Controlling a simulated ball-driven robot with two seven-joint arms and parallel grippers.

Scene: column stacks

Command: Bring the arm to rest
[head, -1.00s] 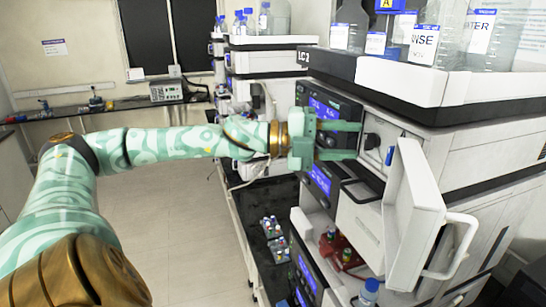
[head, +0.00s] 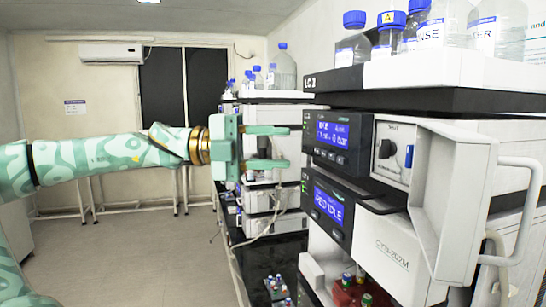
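My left arm (head: 105,153) comes in from the left in the head view, stretched out roughly level. Its gripper (head: 268,147) is open, with two green fingers spread one above the other and nothing between them. The fingertips point right, toward the instrument stack's display panel (head: 338,141), and a small gap seems to show between them. My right gripper is not in view.
An open white door (head: 455,205) with a handle sticks out from the stack at right. Bottles (head: 353,40) stand on the top tray. A red vial holder (head: 352,293) and loose vials (head: 276,286) are low down. Floor at left is clear.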

